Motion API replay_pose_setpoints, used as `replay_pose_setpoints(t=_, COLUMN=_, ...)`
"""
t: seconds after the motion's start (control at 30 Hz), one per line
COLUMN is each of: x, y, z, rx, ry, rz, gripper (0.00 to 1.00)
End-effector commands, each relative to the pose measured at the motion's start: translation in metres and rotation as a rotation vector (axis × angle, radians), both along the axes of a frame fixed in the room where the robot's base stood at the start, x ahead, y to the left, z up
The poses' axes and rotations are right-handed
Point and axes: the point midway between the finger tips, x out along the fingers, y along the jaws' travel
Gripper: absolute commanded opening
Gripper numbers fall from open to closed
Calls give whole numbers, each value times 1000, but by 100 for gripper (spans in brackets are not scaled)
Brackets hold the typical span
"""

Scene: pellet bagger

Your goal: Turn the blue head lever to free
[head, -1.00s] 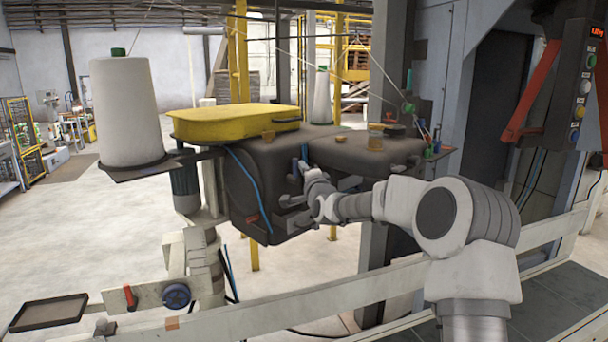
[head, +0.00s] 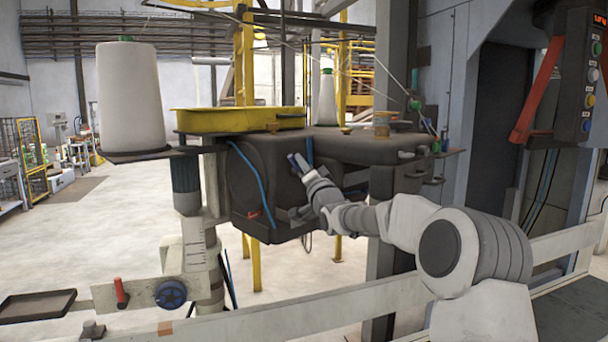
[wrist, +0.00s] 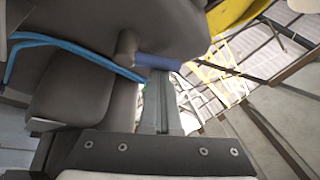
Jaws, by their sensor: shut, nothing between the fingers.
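The blue lever (head: 293,161) is on the front of the dark machine head (head: 262,180), right at the tip of my arm. In the wrist view the blue lever (wrist: 165,62) sticks out to the right from a dark pivot stub. My gripper (wrist: 160,75) is shut, with nothing between its fingers. Its fingertips end at the lever's near side; I cannot tell whether they touch it. In the head view my gripper (head: 306,172) reaches up and left toward the head, and its tips are small there.
A blue cable (head: 252,172) hangs down the head's front, left of the lever. A yellow tray (head: 235,120) and a white thread cone (head: 130,98) stand above left. A blue handwheel (head: 171,293) and red lever (head: 120,291) are on the pale rail below.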

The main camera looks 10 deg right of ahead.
Motion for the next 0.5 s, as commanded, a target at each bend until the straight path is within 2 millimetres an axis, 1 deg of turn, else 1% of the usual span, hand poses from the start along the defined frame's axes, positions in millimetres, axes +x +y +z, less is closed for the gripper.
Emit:
replay_pose_setpoints(t=0.03, x=-1, y=2, z=-7, rx=-29, ry=-22, rz=2, gripper=0)
replay_pose_setpoints(t=0.5, x=-5, y=9, z=-12, rx=-273, ry=-201, rz=2, gripper=0)
